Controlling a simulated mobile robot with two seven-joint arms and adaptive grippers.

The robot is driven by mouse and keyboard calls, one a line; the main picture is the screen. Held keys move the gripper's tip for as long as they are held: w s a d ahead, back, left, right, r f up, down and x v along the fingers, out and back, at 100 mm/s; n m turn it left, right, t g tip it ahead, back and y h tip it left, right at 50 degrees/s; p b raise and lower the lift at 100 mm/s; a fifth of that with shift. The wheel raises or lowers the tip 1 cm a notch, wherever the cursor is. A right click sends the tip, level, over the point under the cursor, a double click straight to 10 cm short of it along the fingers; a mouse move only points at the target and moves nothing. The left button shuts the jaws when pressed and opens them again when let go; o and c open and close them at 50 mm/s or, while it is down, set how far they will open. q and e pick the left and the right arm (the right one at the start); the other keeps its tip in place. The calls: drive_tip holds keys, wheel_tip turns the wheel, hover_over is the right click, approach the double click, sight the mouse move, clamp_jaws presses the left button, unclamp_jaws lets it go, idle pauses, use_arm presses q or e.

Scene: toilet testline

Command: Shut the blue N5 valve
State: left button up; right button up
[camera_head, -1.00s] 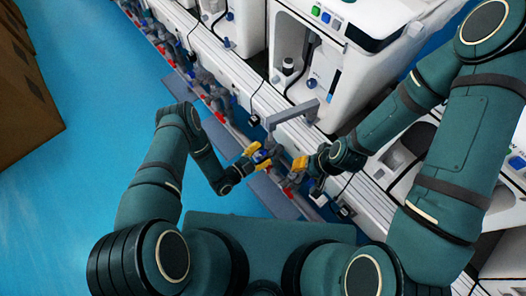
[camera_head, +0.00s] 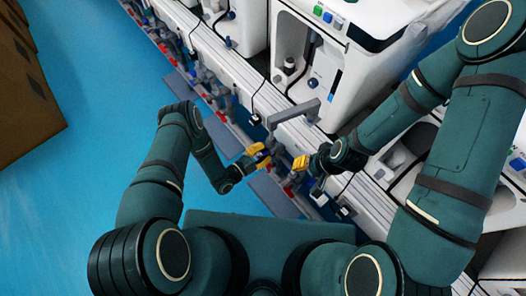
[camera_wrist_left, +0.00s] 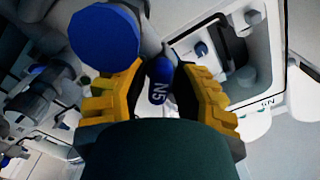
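The blue N5 valve handle (camera_wrist_left: 160,82), marked "N5", shows in the left wrist view between the two yellow fingers of my left gripper (camera_wrist_left: 162,78). The fingers stand apart on either side of it, with a narrow gap visible on the right; contact on the left is unclear. In the head view my left gripper (camera_head: 260,155) is at the pipe row, and the handle is mostly hidden there. My right gripper (camera_head: 300,164) is close by on the right, beside the pipes, seen too small to judge its fingers.
A large round blue knob (camera_wrist_left: 103,37) is close to the left finger. A grey bracket (camera_head: 292,113) juts out above the grippers. White machines (camera_head: 350,75) line the right side. Blue floor (camera_head: 75,190) lies open at the left, with brown boxes (camera_head: 28,90) beyond.

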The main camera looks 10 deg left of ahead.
sight(263, 151)
use_arm(q)
drive_tip(key=shift+o, duration=1)
wheel_tip(263, 151, up, 10)
